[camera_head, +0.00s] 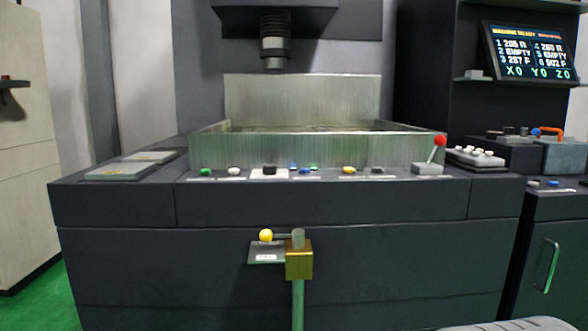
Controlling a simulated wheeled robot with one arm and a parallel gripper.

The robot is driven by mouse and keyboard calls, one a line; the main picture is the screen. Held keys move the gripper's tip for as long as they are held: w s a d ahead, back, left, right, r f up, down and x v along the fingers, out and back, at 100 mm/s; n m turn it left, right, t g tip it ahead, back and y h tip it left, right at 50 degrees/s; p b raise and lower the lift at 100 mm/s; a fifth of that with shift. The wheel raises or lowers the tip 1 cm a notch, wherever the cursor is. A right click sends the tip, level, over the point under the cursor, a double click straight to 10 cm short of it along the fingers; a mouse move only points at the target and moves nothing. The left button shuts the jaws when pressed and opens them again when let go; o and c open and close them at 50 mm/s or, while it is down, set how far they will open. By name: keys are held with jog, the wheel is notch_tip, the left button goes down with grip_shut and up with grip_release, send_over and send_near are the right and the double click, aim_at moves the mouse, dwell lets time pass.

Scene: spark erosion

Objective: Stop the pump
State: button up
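No part in view is readably marked as the pump's control. A row of push buttons runs along the front ledge of the dark machine: a green button (205,171), a white button (234,170), a black button (269,170), blue and green buttons in the middle, a yellow button (349,170) and another black button (377,171). Their labels are too small to read. A lever with a red knob (439,141) tilts up at the right end. Below, a brass valve (299,263) on a green pipe has a handle with a yellow ball (266,235) pointing left. My gripper is not in view.
A metal tank (300,150) stands behind the buttons, under a dark machine head (274,45). A screen (528,50) at the upper right reads "X0 Y0 Z0". A keypad (474,157) and an orange-handled item (548,133) sit at right. Green floor shows at lower left.

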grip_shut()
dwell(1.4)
